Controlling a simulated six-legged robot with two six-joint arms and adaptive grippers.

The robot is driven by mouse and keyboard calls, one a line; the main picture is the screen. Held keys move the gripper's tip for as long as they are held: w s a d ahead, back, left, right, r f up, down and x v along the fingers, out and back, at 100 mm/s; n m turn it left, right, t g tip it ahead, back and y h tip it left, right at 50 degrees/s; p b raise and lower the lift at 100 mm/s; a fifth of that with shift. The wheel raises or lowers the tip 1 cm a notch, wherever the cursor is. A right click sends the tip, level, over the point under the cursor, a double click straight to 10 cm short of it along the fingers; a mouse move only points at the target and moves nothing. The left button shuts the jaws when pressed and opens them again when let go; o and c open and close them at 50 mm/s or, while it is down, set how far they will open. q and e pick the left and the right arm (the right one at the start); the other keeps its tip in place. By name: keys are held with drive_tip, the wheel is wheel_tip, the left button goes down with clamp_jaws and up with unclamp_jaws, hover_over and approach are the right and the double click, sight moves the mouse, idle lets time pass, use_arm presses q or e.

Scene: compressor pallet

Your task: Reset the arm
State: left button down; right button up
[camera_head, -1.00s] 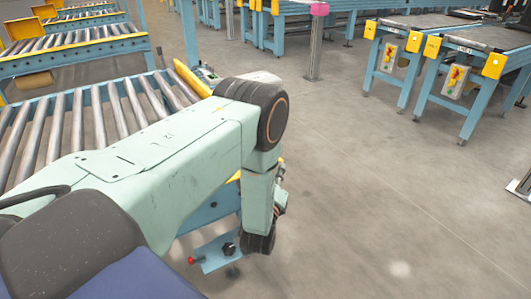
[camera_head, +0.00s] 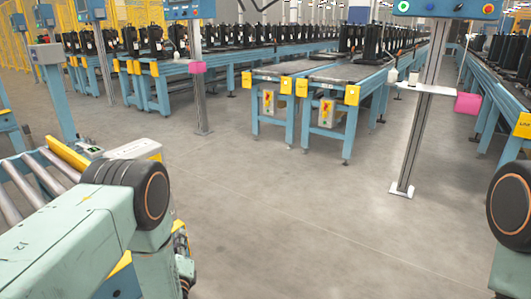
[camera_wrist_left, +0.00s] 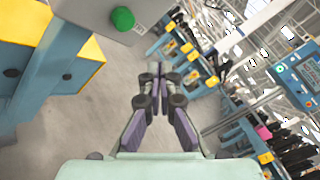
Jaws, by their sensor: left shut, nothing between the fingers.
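My left arm (camera_head: 75,235) comes in at the lower left of the head view, with its dark round elbow joint (camera_head: 150,195) near the roller conveyor. Its forearm hangs down from the elbow and runs out of the bottom of the picture. In the left wrist view my left gripper (camera_wrist_left: 156,72) points away from the camera, its fingertips together and empty. Part of my right arm (camera_head: 512,215) shows at the right edge of the head view; its gripper is out of sight.
A roller conveyor (camera_head: 35,180) lies beside my left arm. Blue workbenches (camera_head: 335,85) with black compressors stand behind. A grey post (camera_head: 420,130) carries a blue control panel. The grey floor (camera_head: 310,210) between is open. The wrist view shows a green button (camera_wrist_left: 122,18).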

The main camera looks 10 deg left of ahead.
use_arm(q)
drive_tip(key=s+d+f+n+g+h, duration=0.45)
drive_tip(key=s+f+n+g, duration=0.35)
drive_tip(key=s+f+n, duration=0.6)
drive_tip(key=s+d+n+g+h, duration=0.1)
drive_tip(key=s+d+n+g, duration=0.2)
drive_tip(key=s, duration=0.9)
drive_tip(key=s+d+r+n+g+h, duration=0.1)
drive_tip(key=s+d+n+g, duration=0.3)
drive_tip(key=s, duration=0.8)
drive_tip(key=shift+s+d+n+g+h, duration=0.15)
drive_tip(key=shift+s+n+g+h, duration=0.35)
drive_tip(key=shift+g, duration=0.7)
drive_tip(key=shift+w+r, duration=0.1)
drive_tip(key=shift+w, duration=0.05)
drive_tip(key=shift+y, duration=0.25)
